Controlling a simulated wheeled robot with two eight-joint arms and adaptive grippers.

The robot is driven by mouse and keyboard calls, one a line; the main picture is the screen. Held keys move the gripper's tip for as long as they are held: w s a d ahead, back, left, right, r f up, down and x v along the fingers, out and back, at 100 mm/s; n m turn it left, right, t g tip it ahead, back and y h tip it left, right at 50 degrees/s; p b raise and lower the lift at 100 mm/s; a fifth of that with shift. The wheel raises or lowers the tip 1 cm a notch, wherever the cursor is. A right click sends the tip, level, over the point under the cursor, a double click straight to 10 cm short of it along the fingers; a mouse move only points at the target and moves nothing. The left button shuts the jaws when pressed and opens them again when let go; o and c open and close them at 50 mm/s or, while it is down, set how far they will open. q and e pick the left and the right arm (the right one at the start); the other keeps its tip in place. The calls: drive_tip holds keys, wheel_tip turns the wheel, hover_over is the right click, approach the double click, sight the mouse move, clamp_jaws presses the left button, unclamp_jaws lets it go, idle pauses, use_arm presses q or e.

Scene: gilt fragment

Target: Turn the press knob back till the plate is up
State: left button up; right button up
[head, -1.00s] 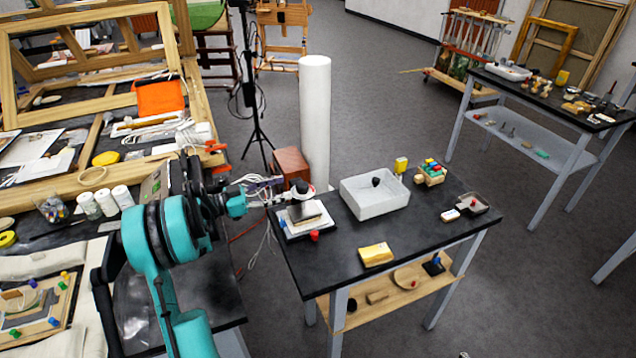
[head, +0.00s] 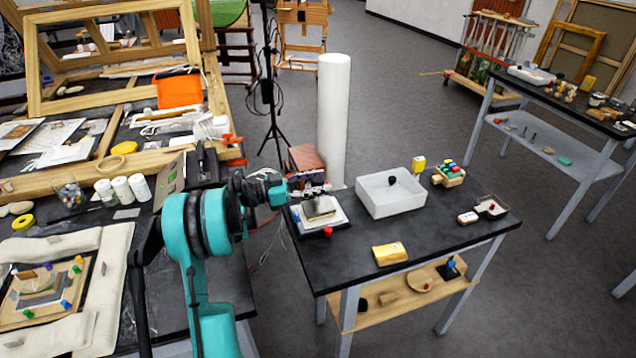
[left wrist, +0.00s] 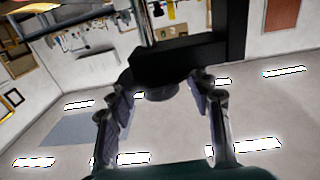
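The small press stands on the left end of the black table, with a pale base (head: 342,220) and a tan and dark block (head: 319,210) on it. A red piece (head: 328,232) sits at its front edge. My left gripper (head: 312,191) reaches in from the left over the press top and covers the knob area. In the left wrist view, my left gripper's fingers (left wrist: 161,82) stand apart on both sides of a dark round part (left wrist: 162,92) below a black block (left wrist: 180,62). I cannot tell if they touch it. The plate's height is unclear. My right gripper is out of view.
On the black table (head: 340,268) are a white tray (head: 392,205), a gold block (head: 390,253) and a wooden holder with coloured pieces (head: 449,178). A white column (head: 333,120) and a reddish-brown box (head: 306,158) stand behind the press. The table's front middle is mostly bare.

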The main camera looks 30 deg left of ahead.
use_arm(q)
drive_tip(key=c, duration=0.8)
drive_tip(key=shift+c, duration=0.2)
